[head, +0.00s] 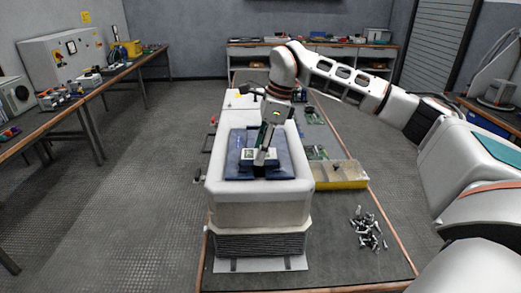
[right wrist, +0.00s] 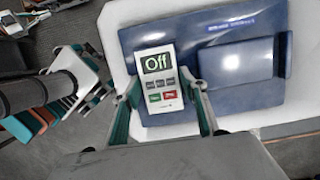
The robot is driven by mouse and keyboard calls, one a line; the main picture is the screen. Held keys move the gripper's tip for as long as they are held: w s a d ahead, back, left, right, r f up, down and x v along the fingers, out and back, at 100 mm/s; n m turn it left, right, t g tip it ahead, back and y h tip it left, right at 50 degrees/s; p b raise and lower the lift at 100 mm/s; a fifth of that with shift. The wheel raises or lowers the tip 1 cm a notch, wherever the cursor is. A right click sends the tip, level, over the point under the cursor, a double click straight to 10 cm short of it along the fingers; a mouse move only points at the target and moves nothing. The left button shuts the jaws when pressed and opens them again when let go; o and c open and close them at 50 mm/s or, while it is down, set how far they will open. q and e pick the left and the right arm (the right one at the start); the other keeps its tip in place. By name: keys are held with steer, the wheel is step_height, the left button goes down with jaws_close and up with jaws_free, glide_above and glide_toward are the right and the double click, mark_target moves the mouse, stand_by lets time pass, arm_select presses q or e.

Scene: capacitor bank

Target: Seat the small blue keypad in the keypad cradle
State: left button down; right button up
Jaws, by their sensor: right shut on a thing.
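The keypad (right wrist: 160,78) has a pale face, an "Off" display and several grey, green and red buttons; I see no blue on it. It also shows in the head view (head: 249,155). My right gripper (right wrist: 164,95) is shut on its two sides, and it shows in the head view (head: 264,154) too. The keypad is over the left part of a dark blue panel (right wrist: 215,104); I cannot tell whether it touches it. A raised blue block (right wrist: 238,66) with an upright lip is right of the keypad. I cannot tell which part is the cradle. My left gripper is out of view.
The blue panel lies in the top of a white housing (head: 262,208) on a bench. Side tables stand at the left.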

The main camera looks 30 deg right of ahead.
steer(key=shift+f, duration=0.3)
stand_by(0.4)
steer(key=shift+f, duration=0.45)
